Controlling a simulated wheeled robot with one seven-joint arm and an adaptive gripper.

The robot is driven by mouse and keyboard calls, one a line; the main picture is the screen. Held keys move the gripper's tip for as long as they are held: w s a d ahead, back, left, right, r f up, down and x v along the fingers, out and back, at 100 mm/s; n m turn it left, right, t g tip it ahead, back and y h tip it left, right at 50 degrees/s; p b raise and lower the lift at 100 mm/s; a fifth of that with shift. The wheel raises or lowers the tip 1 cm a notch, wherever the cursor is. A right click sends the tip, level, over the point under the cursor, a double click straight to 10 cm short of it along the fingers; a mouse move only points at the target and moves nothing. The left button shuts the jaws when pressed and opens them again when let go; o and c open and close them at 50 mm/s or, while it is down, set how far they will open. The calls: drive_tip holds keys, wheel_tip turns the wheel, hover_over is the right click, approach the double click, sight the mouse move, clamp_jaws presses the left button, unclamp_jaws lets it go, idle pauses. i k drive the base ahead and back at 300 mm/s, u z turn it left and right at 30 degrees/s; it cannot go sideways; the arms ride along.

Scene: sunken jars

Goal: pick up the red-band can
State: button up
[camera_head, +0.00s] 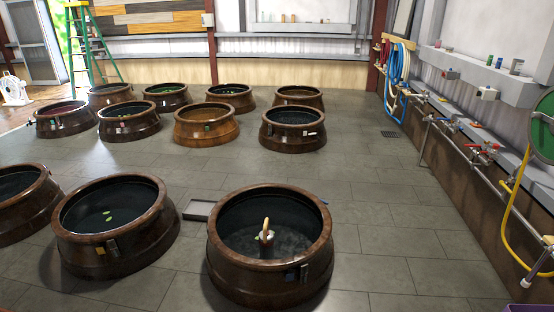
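I cannot single out a can with a clear red band. In the nearest brown jar (228,279), a small reddish-brown and white object (266,239) stands in the dark interior with a tan, curved upright piece above it. I cannot tell if it is a can. On the right wall ledge, a small grey can-like container (516,66) with a darker top stands near other small items, too small to read. My gripper is not in view.
Several brown jars stand sunken across the grey tiled floor, including one at front left (118,263). A flat grey tray (198,210) lies between the front jars. Pipes with red valves (482,148) and a yellow hose (512,215) line the right wall.

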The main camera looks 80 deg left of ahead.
sight(265, 237)
drive_tip(key=u, duration=3.5)
